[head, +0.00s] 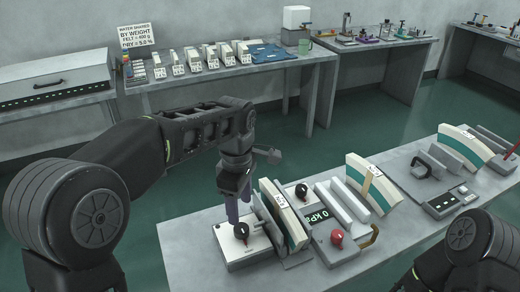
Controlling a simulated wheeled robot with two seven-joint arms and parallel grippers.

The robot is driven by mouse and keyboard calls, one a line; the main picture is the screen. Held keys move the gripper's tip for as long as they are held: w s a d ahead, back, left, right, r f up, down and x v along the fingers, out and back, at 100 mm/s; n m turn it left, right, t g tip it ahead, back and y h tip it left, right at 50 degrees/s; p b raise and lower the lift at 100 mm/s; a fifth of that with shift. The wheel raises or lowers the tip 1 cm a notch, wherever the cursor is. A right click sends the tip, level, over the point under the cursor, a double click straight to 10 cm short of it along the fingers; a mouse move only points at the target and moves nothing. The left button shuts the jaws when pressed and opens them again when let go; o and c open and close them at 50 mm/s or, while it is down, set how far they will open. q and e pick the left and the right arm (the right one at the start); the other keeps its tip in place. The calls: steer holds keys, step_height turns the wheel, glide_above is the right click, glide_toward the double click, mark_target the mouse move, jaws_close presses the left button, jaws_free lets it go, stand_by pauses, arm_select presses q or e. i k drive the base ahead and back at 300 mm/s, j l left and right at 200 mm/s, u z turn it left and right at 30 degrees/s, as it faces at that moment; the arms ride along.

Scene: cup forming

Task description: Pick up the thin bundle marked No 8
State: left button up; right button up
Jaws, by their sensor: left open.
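Several small white blocks with dark markings, one of them here (194,60), stand in a row on the back table (155,100). They may be the bundles, but their markings are too small to read, so I cannot tell which is No 8. My left gripper (238,207) is open and points down over the front table, at the white box with a black knob (240,243). It is well in front of the row, and I see nothing between its fingers. My right arm shows at the lower right, but its gripper is out of view.
The front table (195,222) holds curved cream-and-green pieces (372,182), a kPa display unit (325,230) with a red knob, and grey blocks. Open floor separates the tables.

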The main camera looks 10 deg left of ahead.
mark_target(295, 236)
steer(key=k+l, duration=0.2)
steer(key=k, duration=0.3)
steer(key=k+l, duration=0.15)
steer(key=k, duration=0.3)
